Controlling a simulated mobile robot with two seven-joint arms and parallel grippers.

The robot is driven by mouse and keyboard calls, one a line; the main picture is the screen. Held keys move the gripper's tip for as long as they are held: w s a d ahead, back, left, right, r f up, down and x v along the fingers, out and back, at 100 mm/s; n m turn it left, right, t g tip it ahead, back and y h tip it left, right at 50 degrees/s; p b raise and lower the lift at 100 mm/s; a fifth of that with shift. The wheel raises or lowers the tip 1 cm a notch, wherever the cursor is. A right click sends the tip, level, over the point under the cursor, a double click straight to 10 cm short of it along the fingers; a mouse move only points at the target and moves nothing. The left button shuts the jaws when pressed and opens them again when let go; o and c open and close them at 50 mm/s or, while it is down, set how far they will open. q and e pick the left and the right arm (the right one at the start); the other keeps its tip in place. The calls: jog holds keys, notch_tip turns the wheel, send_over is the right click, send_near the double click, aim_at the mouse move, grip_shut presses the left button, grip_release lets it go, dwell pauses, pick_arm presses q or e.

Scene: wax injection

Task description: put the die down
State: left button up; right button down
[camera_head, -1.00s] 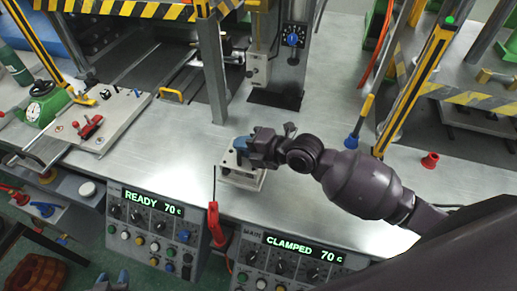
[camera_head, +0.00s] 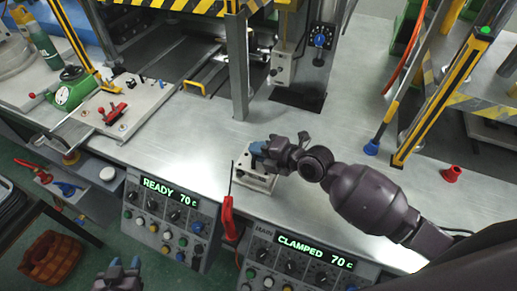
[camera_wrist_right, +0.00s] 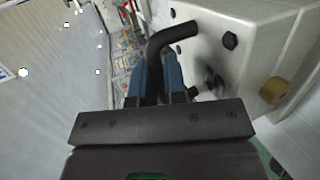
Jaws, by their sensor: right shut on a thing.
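The die (camera_head: 256,184) is a pale metal block at the bench's front edge, above the two control panels. It also shows in the wrist view (camera_wrist_right: 235,28), with dark bolts, a brass-coloured fitting and a bent black handle (camera_wrist_right: 176,33). My right gripper (camera_head: 258,149) is over the die from the right, and its blue fingers (camera_wrist_right: 160,76) are shut on the handle. I cannot tell whether the die's underside touches the bench. My left gripper (camera_head: 122,267) is low at the bottom left, off the bench, with its blue fingertips apart and nothing between them.
The metal bench (camera_head: 200,140) is clear left of the die. A grey post (camera_head: 238,70) stands behind it. A red-handled tool (camera_head: 228,215) hangs at the front edge. Panels read READY (camera_head: 165,188) and CLAMPED (camera_head: 305,246).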

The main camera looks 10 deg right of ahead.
jog(key=c, duration=1.6)
grip_release()
jog(key=shift+f, duration=0.1)
jog(key=o, duration=0.4)
jog(key=shift+o, duration=0.2)
jog(key=v, duration=1.2)
jog(key=shift+r+b, duration=0.2)
jog(key=shift+b, duration=0.2)
